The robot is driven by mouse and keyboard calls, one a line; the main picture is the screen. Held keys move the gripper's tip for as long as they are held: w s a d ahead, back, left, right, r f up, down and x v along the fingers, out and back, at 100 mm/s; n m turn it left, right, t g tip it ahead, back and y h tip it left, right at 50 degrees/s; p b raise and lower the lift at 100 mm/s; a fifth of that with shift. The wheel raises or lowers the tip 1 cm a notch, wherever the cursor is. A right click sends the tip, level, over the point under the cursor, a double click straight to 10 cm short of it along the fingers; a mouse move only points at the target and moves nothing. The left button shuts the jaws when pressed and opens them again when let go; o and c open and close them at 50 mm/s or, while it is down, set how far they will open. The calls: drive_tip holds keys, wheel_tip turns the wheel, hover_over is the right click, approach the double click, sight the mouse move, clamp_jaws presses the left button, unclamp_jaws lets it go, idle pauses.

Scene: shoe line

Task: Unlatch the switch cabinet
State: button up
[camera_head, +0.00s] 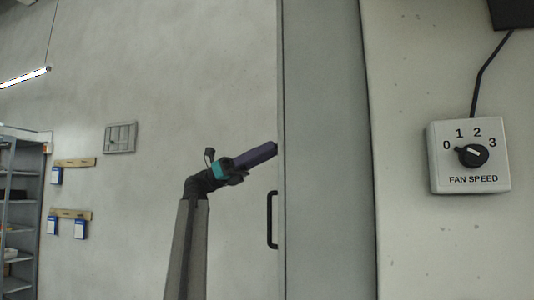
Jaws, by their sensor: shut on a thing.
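The switch cabinet (325,180) is a tall grey body right of centre, seen mostly from its side. A black bar handle (272,220) stands out from its left edge. My gripper (238,172) is left of the cabinet, above the handle. It is shut on a dark purple bar (258,156) that points right and slightly up. The bar's far end meets the cabinet's left edge in the picture. I cannot tell whether it touches. The cabinet's front face and any latch on it are hidden from this side.
A fan speed box (469,180) with a black knob and a cable hangs on the right wall. A grey shelf rack (22,225) stands at far left. A small grey panel (120,137) and two wooden rails with blue items are on the left wall.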

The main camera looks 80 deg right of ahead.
drive_tip(key=o, duration=1.1)
drive_tip(key=shift+w+a, duration=0.1)
drive_tip(key=shift+c, duration=0.2)
drive_tip(key=shift+w+f, duration=0.1)
drive_tip(key=shift+w, duration=0.05)
drive_tip(key=p+v, duration=0.6)
drive_tip(key=v, duration=0.7)
drive_tip(key=shift+w, duration=0.2)
drive_tip(key=shift+f, duration=0.1)
